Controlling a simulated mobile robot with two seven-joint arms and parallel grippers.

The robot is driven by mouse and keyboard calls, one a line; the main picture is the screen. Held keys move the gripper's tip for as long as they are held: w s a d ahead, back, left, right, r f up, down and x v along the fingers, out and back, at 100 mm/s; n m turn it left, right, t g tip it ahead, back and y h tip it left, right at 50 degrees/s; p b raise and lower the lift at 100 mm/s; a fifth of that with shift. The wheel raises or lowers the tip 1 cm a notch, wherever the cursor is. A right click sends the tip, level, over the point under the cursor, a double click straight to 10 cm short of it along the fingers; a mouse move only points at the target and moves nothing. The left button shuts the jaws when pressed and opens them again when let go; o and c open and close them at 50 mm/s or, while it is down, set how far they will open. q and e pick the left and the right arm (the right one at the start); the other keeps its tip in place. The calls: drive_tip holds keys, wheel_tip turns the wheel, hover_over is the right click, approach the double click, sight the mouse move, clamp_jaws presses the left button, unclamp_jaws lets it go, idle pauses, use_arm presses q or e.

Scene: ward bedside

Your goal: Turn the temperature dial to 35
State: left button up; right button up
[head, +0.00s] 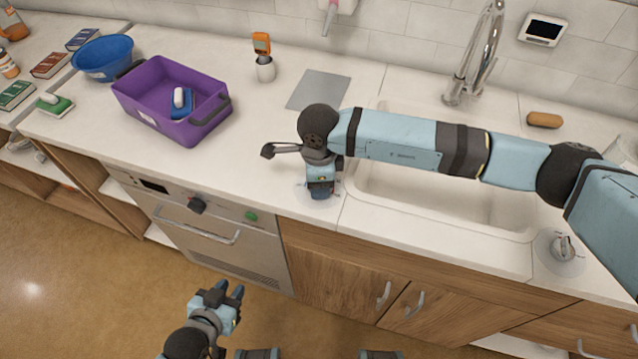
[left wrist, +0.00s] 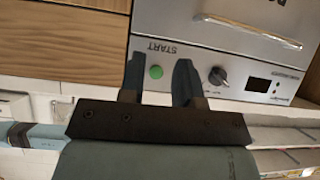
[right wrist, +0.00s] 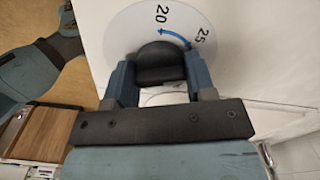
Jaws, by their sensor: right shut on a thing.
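The temperature dial's black knob (right wrist: 160,65) stands on a pale round plate (right wrist: 120,38) in the right wrist view. The plate shows the numbers 20 and 25 and a blue curved arrow between them; 35 is not visible. My right gripper (right wrist: 160,80) is shut on the knob, one finger on each side. In the head view the right gripper (head: 321,190) reaches down to the plate on the counter left of the sink and hides the knob.
A built-in appliance with a black knob (head: 197,205) and green START button (head: 251,216) is below the counter. A purple bin (head: 165,125) and grey mat (head: 319,90) lie behind. Another knob (head: 563,247) sits right of the sink (head: 440,200).

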drive_tip(key=shift+f+m, duration=0.15)
drive_tip(key=shift+m, duration=0.35)
drive_tip(key=shift+m+b, duration=0.7)
drive_tip(key=shift+m, duration=0.2)
drive_tip(key=m+b, duration=0.2)
drive_tip(key=m, duration=0.2)
drive_tip(key=shift+m, duration=0.3)
drive_tip(key=m+b, duration=0.1)
drive_tip(key=m, duration=0.2)
use_arm(q)
drive_tip(key=shift+w+d+f+n+b, duration=0.15)
drive_tip(key=shift+d+f+b, duration=0.05)
drive_tip(key=shift+f, duration=0.75)
drive_tip(key=shift+w+d+f+n+b, duration=0.15)
drive_tip(key=shift+d+f+b, duration=0.05)
drive_tip(key=shift+f, duration=0.75)
use_arm(e)
drive_tip(key=shift+m, duration=1.8)
use_arm(q)
drive_tip(key=shift+a, duration=0.2)
use_arm(e)
drive_tip(key=shift+r, duration=0.2)
use_arm(q)
drive_tip(key=shift+d, duration=0.1)
use_arm(e)
drive_tip(key=o, duration=0.9)
